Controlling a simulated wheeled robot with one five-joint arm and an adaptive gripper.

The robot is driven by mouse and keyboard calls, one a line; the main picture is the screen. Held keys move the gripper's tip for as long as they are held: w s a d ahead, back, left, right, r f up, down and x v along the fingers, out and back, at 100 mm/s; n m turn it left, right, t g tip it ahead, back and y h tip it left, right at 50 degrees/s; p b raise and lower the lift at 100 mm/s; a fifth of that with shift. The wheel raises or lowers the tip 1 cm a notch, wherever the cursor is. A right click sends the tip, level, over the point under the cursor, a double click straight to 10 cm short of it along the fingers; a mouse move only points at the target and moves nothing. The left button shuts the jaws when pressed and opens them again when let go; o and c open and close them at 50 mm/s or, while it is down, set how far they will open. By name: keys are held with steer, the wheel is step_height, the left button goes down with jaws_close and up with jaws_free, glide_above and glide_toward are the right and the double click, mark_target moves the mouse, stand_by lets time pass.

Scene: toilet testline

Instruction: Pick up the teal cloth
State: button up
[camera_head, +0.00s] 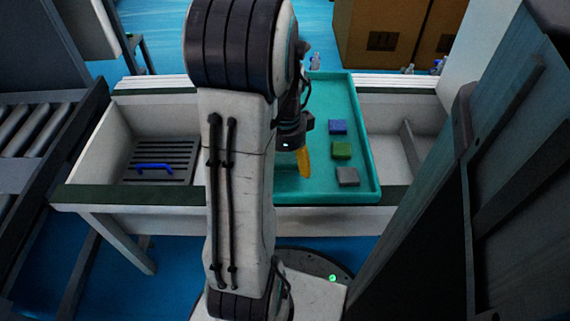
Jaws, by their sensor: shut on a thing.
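My gripper (304,168) points down over the left part of the teal tray (371,170), with one yellow finger in sight. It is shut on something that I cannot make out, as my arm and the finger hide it. I cannot pick out a teal cloth anywhere against the teal tray. A blue folded cloth (338,127), a green one (341,150) and a grey one (347,176) lie in a column in the tray, to the right of my gripper and apart from it.
A white bin on the left holds a dark slatted rack (160,160) with a blue handle (154,167). Another white bin (398,133) is right of the tray. A dark panel (500,150) fills the near right. A roller conveyor (40,130) stands at far left.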

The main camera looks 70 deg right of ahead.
step_height(320, 180, up, 2)
steer(key=shift+r+p, duration=0.1)
steer(key=shift+p, duration=0.25)
steer(key=s+r+p, duration=0.4)
steer(key=s+r, duration=0.2)
steer(key=s, duration=0.5)
steer(key=shift+s+r, duration=0.2)
steer(key=shift+s, duration=0.15)
steer(key=shift+d, duration=0.1)
steer(key=o, duration=0.3)
steer(key=shift+r, duration=0.1)
steer(key=c, duration=0.4)
